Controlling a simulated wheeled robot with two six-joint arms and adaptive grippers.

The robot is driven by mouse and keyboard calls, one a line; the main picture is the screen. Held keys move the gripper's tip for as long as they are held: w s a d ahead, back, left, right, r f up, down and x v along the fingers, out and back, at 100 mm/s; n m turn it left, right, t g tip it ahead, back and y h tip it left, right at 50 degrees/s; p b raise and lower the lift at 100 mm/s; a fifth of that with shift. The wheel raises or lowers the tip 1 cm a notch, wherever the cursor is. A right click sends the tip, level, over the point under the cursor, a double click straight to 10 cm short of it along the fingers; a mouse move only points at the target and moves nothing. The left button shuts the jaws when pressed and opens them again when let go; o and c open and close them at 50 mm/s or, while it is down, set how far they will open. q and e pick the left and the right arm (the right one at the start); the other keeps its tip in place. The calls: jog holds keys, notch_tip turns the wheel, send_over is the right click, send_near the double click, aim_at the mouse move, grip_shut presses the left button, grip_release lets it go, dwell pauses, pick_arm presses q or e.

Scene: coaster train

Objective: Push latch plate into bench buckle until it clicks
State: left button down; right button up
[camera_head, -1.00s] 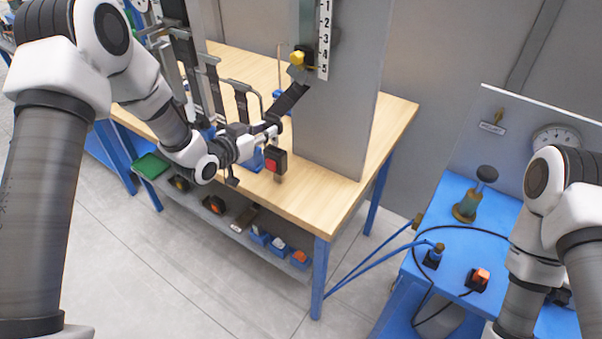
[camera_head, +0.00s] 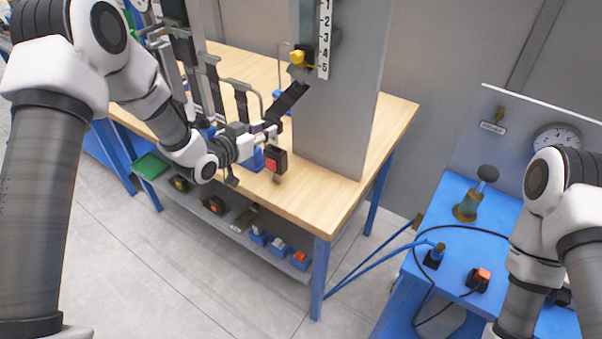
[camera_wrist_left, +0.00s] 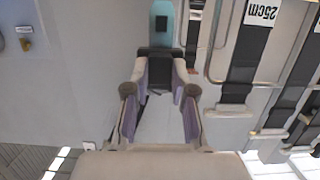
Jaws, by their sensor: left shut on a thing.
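My left gripper (camera_head: 271,133) is shut on the latch plate at the lower end of a black belt (camera_head: 290,99). The belt slants up to the grey post. In the left wrist view, a black piece (camera_wrist_left: 160,70), seemingly the latch plate, sits between the fingertips of my left gripper (camera_wrist_left: 160,92). The bench buckle (camera_head: 276,160), black with a red face, stands upright by the bench's front edge, just below the fingertips. Whether plate and buckle touch is too small to tell. My right arm shows at the lower right, but its gripper is out of view.
The grey post (camera_head: 338,110) with a number scale (camera_head: 324,40) and yellow knob (camera_head: 297,57) rises behind the buckle. Belt racks (camera_head: 212,85) stand to the left. The wooden bench top (camera_head: 312,196) is clear at right front. A blue table (camera_head: 470,255) stands at right.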

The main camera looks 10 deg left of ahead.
pick_arm(q)
notch_tip(320, 180, down, 6)
jog(key=b, duration=0.5)
dwell(2.1)
jog(key=c, duration=0.9)
grip_release()
jog(key=shift+s, duration=0.15)
send_near(275, 144)
jog(key=v, duration=0.6)
jog(key=shift+a+f, duration=0.1)
jog(key=shift+f, duration=0.1)
